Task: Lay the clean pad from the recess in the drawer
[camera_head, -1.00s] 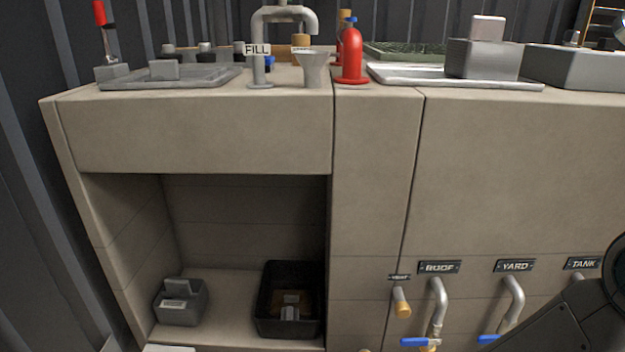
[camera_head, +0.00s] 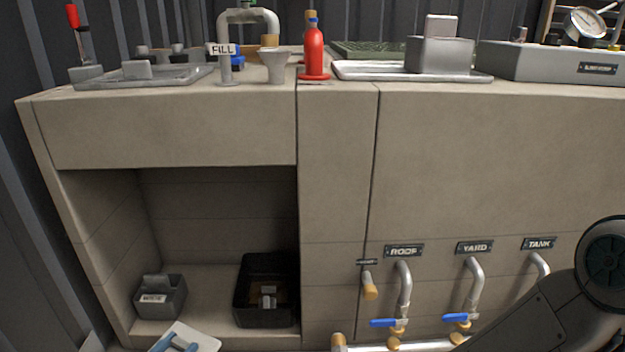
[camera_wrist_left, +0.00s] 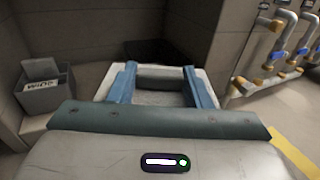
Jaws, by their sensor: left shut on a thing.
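My left gripper (camera_head: 176,343) is at the bottom of the head view, in front of the recess (camera_head: 215,215). Its blue fingers also show in the wrist view (camera_wrist_left: 160,82), spread apart and shut on a pale flat pad (camera_head: 207,335). The pad's edges show beside the fingers in the wrist view (camera_wrist_left: 207,78). Its underside is hidden. Inside the recess stand a grey box (camera_head: 160,300) with a block in it, at the left, and a black bin (camera_head: 265,322) with small things in it, at the right. I see no open drawer. My right gripper is out of view.
Pipes with blue-handled valves (camera_head: 384,323) stick out right of the recess, under the ROOF (camera_head: 404,251), YARD and TANK plates. The counter (camera_head: 180,140) carries trays, a red bottle (camera_head: 314,55) and a FILL spout. The recess has bare floor between box and bin.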

